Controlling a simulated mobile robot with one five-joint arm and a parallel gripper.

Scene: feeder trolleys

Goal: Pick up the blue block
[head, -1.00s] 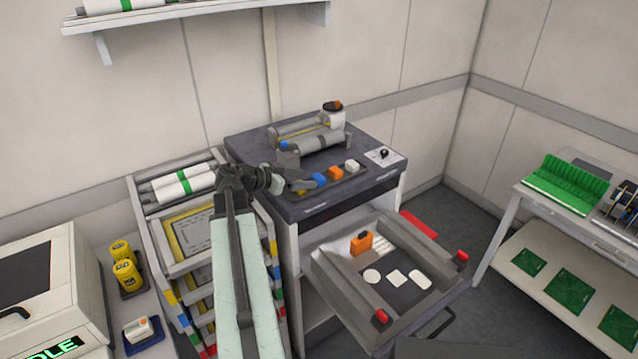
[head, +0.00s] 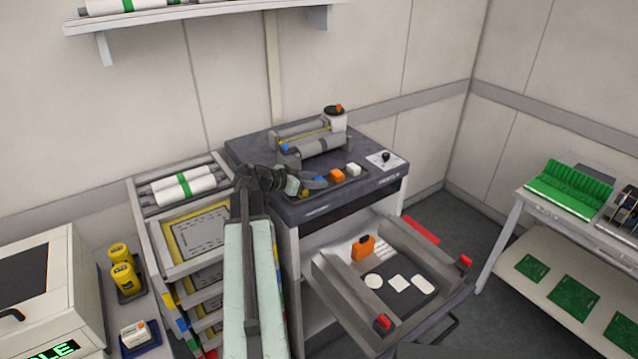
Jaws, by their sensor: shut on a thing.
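The blue block (head: 318,179) sits at the tray on the dark trolley top, mostly hidden by my gripper. My gripper (head: 314,184) reaches in from the left and is shut on the blue block. I cannot tell whether the block is lifted off the tray. The tray (head: 327,194) also holds an orange block (head: 337,175) and a white block (head: 353,170) to the right, and a yellow piece (head: 304,193) at the left.
Rollers (head: 318,147) and a white canister (head: 335,121) stand behind the tray. An open drawer (head: 405,313) juts out below, holding an orange item (head: 363,246) and white shapes. A rack (head: 160,215) with rolls stands left. A bench (head: 520,222) with green boards stands right.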

